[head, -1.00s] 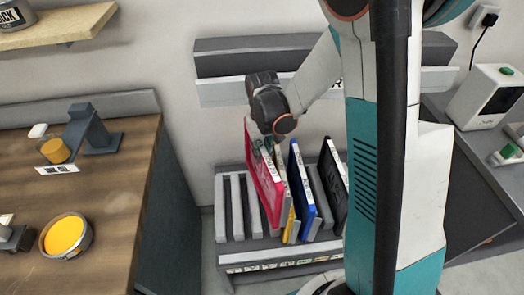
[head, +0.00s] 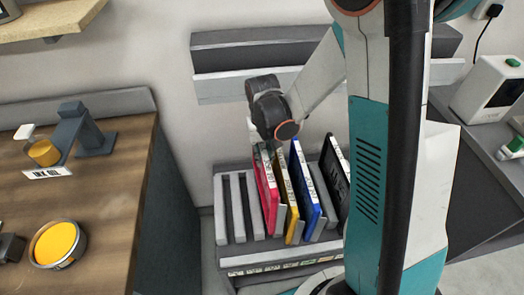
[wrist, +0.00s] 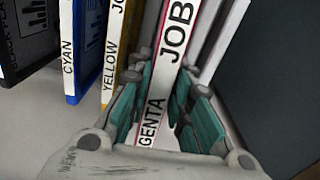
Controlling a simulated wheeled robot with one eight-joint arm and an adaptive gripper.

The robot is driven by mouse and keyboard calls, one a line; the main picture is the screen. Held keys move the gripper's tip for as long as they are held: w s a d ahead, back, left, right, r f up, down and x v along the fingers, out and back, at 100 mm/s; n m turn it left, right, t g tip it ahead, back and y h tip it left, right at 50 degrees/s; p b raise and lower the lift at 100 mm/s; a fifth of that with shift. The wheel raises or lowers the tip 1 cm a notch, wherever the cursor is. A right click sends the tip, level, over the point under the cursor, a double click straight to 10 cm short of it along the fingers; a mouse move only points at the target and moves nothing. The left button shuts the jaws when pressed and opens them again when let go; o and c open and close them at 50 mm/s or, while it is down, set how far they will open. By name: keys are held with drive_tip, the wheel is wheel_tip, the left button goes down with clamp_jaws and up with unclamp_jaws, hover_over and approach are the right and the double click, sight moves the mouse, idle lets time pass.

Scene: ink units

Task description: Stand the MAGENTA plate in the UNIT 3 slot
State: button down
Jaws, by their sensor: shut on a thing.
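The magenta plate (head: 267,195) stands on edge in the grey slotted rack (head: 232,262), just left of the yellow plate. My gripper (head: 264,146) is at its top edge, pointing down. In the wrist view, the green-padded fingers (wrist: 168,110) are shut on the magenta plate's white label edge (wrist: 172,55), one on each side. The plate looks roughly upright and in line with its neighbours. Whether it rests on the rack floor cannot be told. I cannot read a UNIT 3 mark in any view.
The yellow (head: 289,210), blue (head: 305,190) and black (head: 335,185) plates stand to the right, the yellow one very near. Empty slots (head: 238,205) lie to the left. A grey wall unit (head: 225,62) is behind; a wooden bench (head: 110,190) is at left.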

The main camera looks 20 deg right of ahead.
drive_tip(key=shift+s+f, duration=0.3)
drive_tip(key=shift+s, duration=0.05)
wheel_tip(320, 180, down, 10)
drive_tip(key=b, duration=0.6)
drive_tip(key=shift+b, duration=0.4)
drive_tip(key=shift+f, duration=0.35)
idle(0.5)
drive_tip(key=c, duration=1.4)
unclamp_jaws()
drive_tip(key=shift+o, duration=0.2)
wheel_tip(320, 180, up, 12)
drive_tip(key=shift+a, duration=0.15)
